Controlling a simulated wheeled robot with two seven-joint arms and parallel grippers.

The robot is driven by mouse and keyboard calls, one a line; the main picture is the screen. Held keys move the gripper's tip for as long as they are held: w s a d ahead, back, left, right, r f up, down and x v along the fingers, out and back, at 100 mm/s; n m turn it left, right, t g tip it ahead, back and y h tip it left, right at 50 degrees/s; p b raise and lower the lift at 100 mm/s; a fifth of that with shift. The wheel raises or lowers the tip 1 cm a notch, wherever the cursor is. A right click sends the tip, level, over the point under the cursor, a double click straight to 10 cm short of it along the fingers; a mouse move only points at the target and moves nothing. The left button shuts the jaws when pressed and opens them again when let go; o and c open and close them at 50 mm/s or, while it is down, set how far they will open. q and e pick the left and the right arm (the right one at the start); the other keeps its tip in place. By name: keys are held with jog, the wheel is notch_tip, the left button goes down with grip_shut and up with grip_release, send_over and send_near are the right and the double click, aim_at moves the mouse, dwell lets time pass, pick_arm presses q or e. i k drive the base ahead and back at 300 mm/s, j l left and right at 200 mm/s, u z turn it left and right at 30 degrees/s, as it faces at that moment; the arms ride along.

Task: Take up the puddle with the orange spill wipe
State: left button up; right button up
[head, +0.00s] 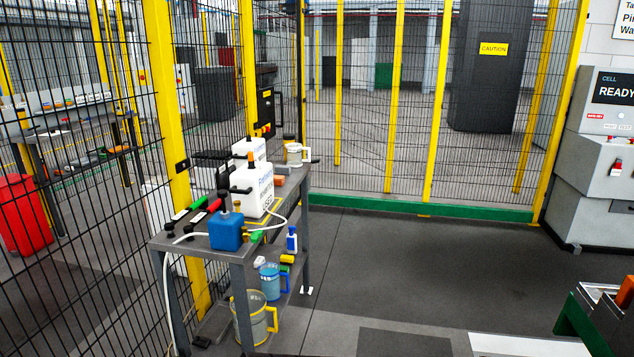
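I cannot make out the orange spill wipe for certain. A small orange-brown block (279,180) lies on the top of the grey trolley (297,180), beside the white canisters; it is too small to tell whether it is the wipe. No puddle shows clearly on the floor or on the trolley. Neither of my grippers is in view.
Yellow-posted mesh fencing (391,100) stands behind. A console (600,150) stands right. The middle floor (420,265) is clear.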

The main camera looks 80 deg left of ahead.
aim_at(279, 180)
jog(key=u, duration=2.85)
jog(key=i+l, duration=0.3)
jog(key=j+u, duration=0.05)
